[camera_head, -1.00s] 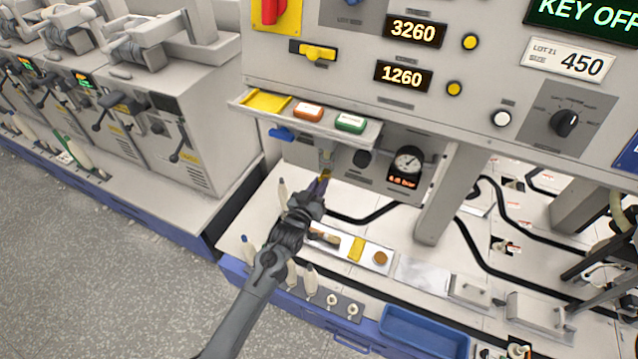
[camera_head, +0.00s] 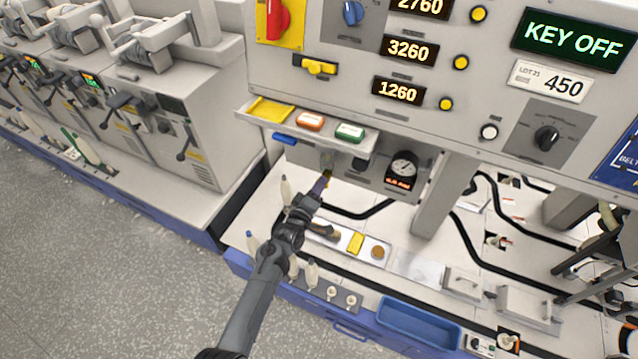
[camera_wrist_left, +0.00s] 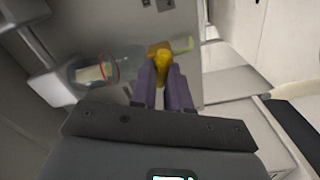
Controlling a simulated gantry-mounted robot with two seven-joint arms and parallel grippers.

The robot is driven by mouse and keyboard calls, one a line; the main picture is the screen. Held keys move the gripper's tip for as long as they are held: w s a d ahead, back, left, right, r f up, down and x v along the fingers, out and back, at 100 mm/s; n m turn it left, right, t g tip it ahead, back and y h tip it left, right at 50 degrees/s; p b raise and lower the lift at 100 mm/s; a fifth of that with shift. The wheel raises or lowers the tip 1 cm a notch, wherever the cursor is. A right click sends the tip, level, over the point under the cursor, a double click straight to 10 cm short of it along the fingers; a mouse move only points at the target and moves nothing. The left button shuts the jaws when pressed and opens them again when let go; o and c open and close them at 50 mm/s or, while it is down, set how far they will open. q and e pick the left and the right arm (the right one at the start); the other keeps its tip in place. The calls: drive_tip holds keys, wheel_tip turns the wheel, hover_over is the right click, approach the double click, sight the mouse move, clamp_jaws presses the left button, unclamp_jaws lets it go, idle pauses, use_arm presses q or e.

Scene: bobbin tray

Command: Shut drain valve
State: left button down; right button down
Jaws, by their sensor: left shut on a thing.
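The drain valve's yellow handle (camera_wrist_left: 163,66) is at the bottom end of a clear filter bowl (camera_wrist_left: 95,72) in the left wrist view. My left gripper (camera_wrist_left: 164,84) is shut on this handle, its purple fingers on either side. In the head view my left gripper (camera_head: 321,184) reaches up under the machine's panel, just below the small bowl (camera_head: 327,160). The valve is tiny there and mostly hidden by the fingers. I cannot tell the handle's exact angle. My right gripper is not in view.
A pressure gauge (camera_head: 402,170) is right of the bowl, and a blue handle (camera_head: 285,139) is left of it. A shelf (camera_head: 327,135) with coloured blocks juts out above. A blue bin (camera_head: 420,326) stands in front.

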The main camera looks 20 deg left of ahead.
use_arm(q)
drive_tip(key=shift+f+n+p, duration=0.1)
drive_tip(key=shift+n+p, duration=0.6)
drive_tip(key=shift+n, duration=1.7)
drive_tip(key=c, duration=1.1)
unclamp_jaws()
